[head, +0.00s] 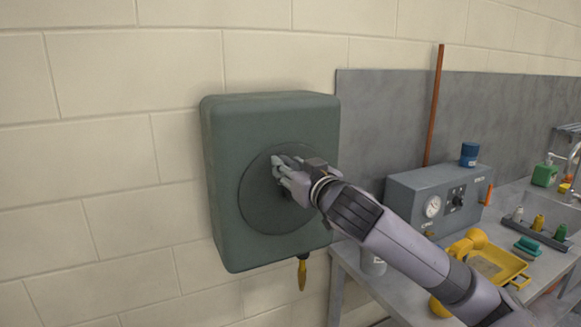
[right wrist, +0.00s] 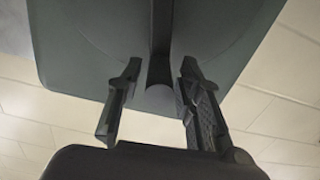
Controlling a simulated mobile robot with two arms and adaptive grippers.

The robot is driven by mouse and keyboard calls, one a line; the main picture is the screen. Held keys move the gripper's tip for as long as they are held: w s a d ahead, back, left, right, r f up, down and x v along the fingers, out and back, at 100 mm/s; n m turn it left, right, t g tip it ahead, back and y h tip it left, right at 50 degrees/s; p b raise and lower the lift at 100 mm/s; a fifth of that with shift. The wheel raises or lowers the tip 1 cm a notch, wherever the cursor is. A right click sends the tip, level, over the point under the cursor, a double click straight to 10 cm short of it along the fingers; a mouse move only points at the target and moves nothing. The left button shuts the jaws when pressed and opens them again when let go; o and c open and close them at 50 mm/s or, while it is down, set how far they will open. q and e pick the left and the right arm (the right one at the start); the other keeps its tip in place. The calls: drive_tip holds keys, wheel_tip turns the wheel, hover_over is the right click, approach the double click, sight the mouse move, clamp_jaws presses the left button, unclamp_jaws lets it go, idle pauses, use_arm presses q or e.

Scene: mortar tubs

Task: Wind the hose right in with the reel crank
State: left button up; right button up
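The hose reel (head: 222,185) is a dark green rounded box on the block wall, with a round disc (head: 255,205) on its front. A yellow nozzle (head: 302,275) hangs close below its underside on a short dark piece of hose. My right gripper (head: 281,165) is at the middle of the disc and hides the crank in the head view. In the right wrist view, the dark crank (right wrist: 161,40) runs down between my right fingers (right wrist: 160,72). The fingers stand apart on both sides of it, with gaps visible. My left gripper is not in view.
A grey bench at the right carries a grey machine (head: 408,192) with a gauge, a blue cup (head: 469,154), a yellow scoop-like tray (head: 505,262) and a sink with bottles. A brown pole (head: 434,110) leans on the wall. The wall left of the reel is clear.

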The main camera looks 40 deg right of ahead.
clamp_jaws()
idle(0.4)
drive_tip(key=shift+s+d+r+m, duration=0.15)
drive_tip(key=shift+d+m, duration=0.3)
drive_tip(key=shift+m, duration=0.35)
drive_tip(key=shift+s+d+m, duration=0.25)
drive_tip(key=shift+d+m, duration=0.5)
drive_tip(key=shift+m, duration=0.05)
